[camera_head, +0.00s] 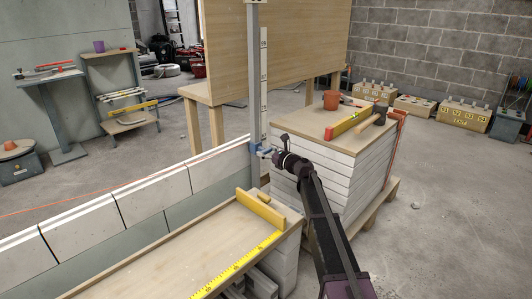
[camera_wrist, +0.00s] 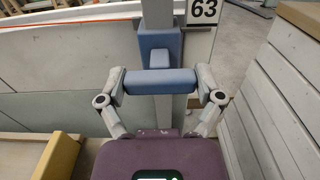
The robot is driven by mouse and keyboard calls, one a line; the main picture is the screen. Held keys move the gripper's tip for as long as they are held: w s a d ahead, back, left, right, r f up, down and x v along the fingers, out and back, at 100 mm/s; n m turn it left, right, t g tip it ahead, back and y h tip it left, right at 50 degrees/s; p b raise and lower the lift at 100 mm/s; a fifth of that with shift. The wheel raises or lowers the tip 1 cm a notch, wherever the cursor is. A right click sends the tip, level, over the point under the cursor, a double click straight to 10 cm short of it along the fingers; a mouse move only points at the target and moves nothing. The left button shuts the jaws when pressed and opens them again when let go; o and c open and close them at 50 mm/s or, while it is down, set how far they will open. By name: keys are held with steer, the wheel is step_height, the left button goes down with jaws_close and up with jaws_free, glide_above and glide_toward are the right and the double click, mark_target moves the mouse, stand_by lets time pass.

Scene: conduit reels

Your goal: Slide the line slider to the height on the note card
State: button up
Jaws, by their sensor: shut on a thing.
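The line slider (camera_head: 263,149) is a small blue block on a grey upright post (camera_head: 256,80), low on the post near the top of the block wall. In the wrist view, the slider (camera_wrist: 160,45) has a blue crossbar in front. My gripper (camera_head: 275,156) is shut on this crossbar; in the wrist view its fingers (camera_wrist: 160,82) hold the bar's two ends. A white number strip (camera_head: 264,75) runs up beside the post. I cannot make out a note card.
A pale block wall (camera_head: 150,195) with an orange line runs left from the post. A wooden board (camera_head: 160,255) with a yellow tape lies in front. A block stack (camera_head: 340,165) topped with a level, cup and hammer stands close right of my arm.

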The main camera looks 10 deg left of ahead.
steer(key=shift+f, duration=0.1)
steer(key=o, duration=0.9)
steer(key=shift+o, duration=0.8)
steer(key=shift+f, duration=0.15)
steer(key=v, duration=1.2)
